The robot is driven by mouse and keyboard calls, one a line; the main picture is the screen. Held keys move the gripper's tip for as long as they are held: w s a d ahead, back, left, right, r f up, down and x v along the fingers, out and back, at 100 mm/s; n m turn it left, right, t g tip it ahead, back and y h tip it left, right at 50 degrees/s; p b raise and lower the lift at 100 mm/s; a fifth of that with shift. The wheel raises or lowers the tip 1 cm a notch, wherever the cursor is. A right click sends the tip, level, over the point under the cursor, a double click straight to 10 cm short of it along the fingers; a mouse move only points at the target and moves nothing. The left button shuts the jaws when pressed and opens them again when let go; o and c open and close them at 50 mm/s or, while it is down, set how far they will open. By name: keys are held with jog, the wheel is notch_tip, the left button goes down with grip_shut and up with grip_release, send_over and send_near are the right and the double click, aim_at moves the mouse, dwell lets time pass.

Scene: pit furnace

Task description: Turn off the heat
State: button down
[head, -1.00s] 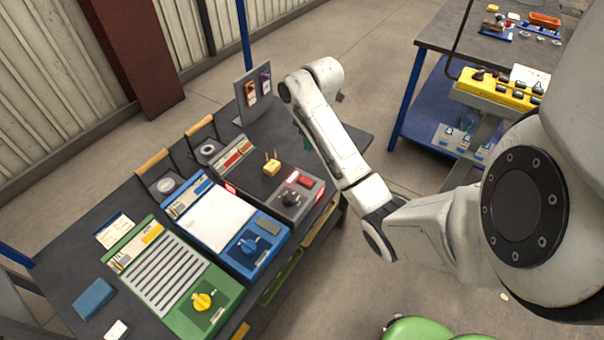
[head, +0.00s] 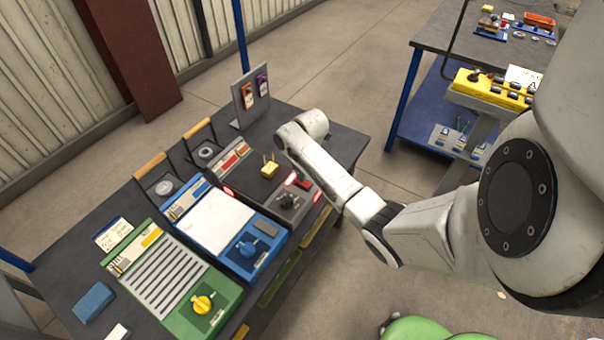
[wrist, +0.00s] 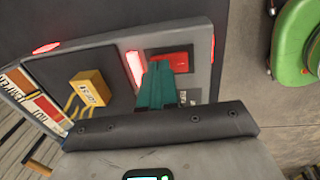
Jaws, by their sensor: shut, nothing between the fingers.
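A grey heating unit (head: 310,199) with a dark top stands at the right end of the dark workbench. In the wrist view the red switch (wrist: 180,62) sits beside a lit red lamp (wrist: 134,68). My gripper (wrist: 160,66) has teal fingers, shut and empty, with their tips over the edge of the red switch; I cannot tell whether they touch it. The head view hides my fingers behind the arm's end.
A yellow block with prongs (head: 269,169) lies on the unit's dark top. A blue unit (head: 247,246) and a green unit (head: 205,306), each with a knob, stand to the left. A card stand (head: 240,112) is behind. Another table (head: 436,35) stands at upper right.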

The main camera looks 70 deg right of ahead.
jog(key=shift+f, duration=0.2)
jog(key=shift+w+f, duration=0.1)
jog(key=shift+f+g, duration=0.15)
jog(key=shift+g, duration=0.15)
jog(key=shift+a, duration=0.1)
jog(key=shift+s+a+p, duration=0.1)
jog(key=shift+s+p, duration=0.7)
jog(key=shift+s, duration=0.05)
jog(key=shift+w+r, duration=0.1)
jog(key=shift+r, duration=0.1)
